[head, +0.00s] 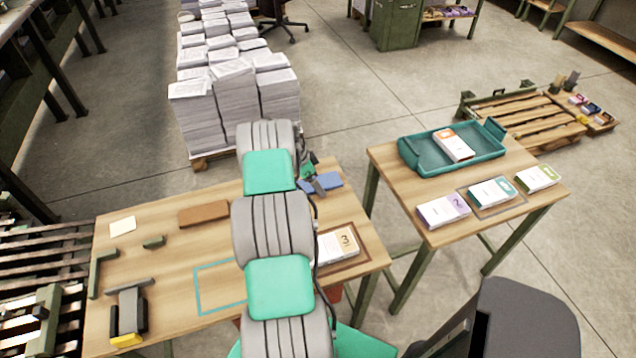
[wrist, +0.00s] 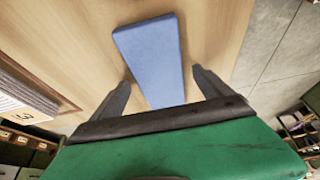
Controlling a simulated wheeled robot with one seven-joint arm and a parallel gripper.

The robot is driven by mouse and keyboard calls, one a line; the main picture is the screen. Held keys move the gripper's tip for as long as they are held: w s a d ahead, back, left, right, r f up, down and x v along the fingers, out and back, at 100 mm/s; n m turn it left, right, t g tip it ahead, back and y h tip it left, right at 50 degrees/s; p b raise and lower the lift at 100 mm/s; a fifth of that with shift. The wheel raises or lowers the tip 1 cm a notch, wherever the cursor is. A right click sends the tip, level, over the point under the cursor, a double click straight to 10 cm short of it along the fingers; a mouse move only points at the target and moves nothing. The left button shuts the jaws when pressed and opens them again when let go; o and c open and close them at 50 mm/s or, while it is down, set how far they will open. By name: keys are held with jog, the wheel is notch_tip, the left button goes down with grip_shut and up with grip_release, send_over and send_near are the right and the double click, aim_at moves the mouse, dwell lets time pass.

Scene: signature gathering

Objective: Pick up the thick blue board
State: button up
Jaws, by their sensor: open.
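The thick blue board (head: 324,183) lies flat near the far right edge of the wooden table, partly behind my gripper in the head view. In the wrist view the blue board (wrist: 152,60) lies ahead of and between my two fingers. My gripper (head: 316,186) is at the board in the head view. In the wrist view my gripper (wrist: 162,88) is open, one finger on each side of the board's near end, with a gap to each. Whether the fingertips touch the table I cannot tell.
A brown board (head: 204,214) lies left of my arm on the table (head: 180,262). A white stack numbered 3 (head: 338,246) sits in a brown frame at the right. A second table holds a teal tray (head: 425,165). Tall paper stacks (head: 235,100) stand beyond.

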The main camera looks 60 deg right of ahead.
jog(key=c, duration=1.5)
jog(key=shift+c, duration=0.2)
jog(key=shift+r, duration=0.15)
